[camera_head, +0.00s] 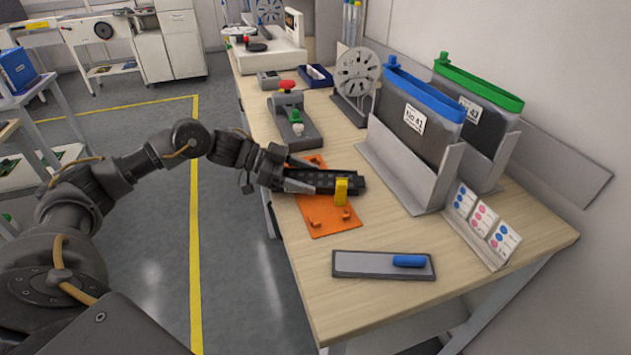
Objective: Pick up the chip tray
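A long black chip tray (349,179) lies over an orange fixture plate (337,220) near the left edge of the wooden table. A yellow block (341,193) stands against its near side, towards its right end. My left gripper (314,179) reaches in from the left at the tray's left part, with one finger on the far side and one on the near side. Whether the fingers press on the tray or stand slightly apart from it is not clear. The tray's left end is partly hidden by the gripper. My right gripper is not in view.
Behind are a device with red and green knobs (294,117) and a grey reel on a stand (357,81). Bins with blue (424,88) and green (479,82) rims stand right. A grey plate with a blue handle (353,265) lies in front. Bare table surrounds the orange plate.

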